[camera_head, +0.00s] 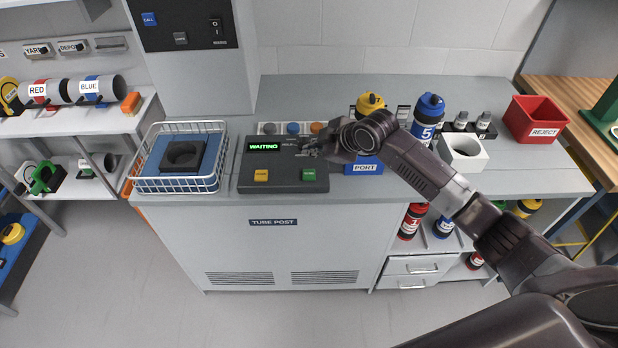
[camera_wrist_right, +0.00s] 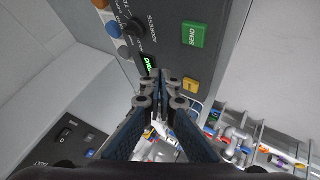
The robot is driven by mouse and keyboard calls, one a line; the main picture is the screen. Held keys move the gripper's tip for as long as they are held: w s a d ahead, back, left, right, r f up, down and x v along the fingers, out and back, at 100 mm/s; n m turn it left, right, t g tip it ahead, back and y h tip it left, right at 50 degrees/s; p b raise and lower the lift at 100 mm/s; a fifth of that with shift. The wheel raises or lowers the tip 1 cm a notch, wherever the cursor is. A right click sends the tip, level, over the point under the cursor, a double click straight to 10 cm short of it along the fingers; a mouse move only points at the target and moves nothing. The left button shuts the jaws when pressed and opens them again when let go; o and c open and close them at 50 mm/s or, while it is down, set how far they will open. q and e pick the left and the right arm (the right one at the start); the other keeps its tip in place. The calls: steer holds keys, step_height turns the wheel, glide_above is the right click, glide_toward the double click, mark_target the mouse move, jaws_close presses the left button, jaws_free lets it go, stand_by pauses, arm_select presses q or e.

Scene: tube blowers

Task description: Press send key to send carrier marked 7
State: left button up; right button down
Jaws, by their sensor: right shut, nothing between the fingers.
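The dark console (camera_head: 284,183) stands on the tube post counter, its display (camera_head: 264,146) reading WAITING in green. The green key (camera_head: 308,175) is at its front right; in the right wrist view it is the SEND key (camera_wrist_right: 194,33). A yellow key (camera_head: 261,175) is at the console's front left. My right gripper (camera_head: 308,148) is shut and empty over the console, behind the green key and apart from it. It also shows in the wrist view (camera_wrist_right: 163,76). My left gripper is out of view.
A wire basket (camera_head: 178,184) stands left of the console. A blue carrier marked 5 (camera_head: 428,117), a white holder (camera_head: 463,153) and a red REJECT bin (camera_head: 535,119) stand to the right. Several carriers sit on shelves below. My right arm crosses the counter's right side.

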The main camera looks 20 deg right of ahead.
mark_target(303, 169)
step_height(303, 169, down, 4)
steer(key=b, duration=0.3)
steer(key=shift+f, duration=0.25)
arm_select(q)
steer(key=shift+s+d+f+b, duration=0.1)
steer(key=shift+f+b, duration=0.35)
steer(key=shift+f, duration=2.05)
arm_select(e)
steer(key=shift+f, duration=0.85)
steer(key=shift+f, duration=0.45)
